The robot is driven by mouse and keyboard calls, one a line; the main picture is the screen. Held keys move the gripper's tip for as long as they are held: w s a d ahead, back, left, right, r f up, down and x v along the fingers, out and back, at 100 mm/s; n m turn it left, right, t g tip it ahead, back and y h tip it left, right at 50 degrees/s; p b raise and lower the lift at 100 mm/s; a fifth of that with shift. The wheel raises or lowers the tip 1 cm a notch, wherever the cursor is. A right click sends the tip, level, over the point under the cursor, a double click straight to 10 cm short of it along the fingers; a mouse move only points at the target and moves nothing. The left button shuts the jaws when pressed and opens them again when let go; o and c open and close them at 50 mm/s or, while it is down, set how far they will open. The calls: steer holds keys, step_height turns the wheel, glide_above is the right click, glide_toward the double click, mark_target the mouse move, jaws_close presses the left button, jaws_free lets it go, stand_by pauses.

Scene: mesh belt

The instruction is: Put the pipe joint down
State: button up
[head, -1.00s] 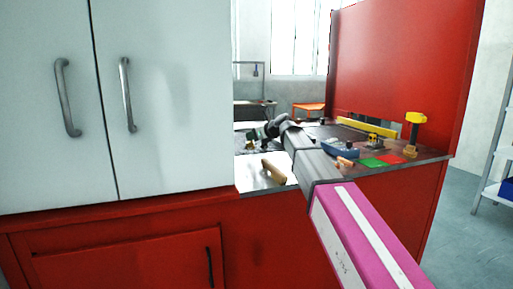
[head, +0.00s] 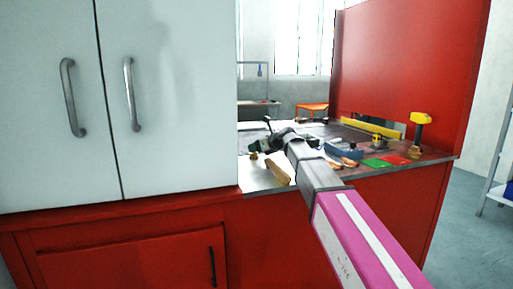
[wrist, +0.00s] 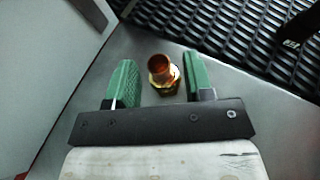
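The pipe joint (wrist: 163,72), a copper tube with a brass hex base, stands upright on the grey metal surface in the wrist view. My gripper (wrist: 160,78) has its two green fingers apart, one on each side of it. A clear gap shows at the left finger; the joint is close to the right finger, and I cannot tell if they touch. In the head view my gripper (head: 262,147) is small at the far end of my arm, over the counter's left part. A small yellowish spot below it looks like the pipe joint (head: 254,156).
A white cabinet (head: 180,90) stands close at the left of the counter. A wooden piece (head: 277,172) lies near the counter's front edge. A blue box (head: 343,150), green and red mats and a yellow-topped tool (head: 420,125) are at the right. Black mesh (wrist: 225,25) lies beyond the joint.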

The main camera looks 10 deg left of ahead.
steer(key=shift+r, duration=0.15)
steer(key=v, duration=1.2)
stand_by(0.9)
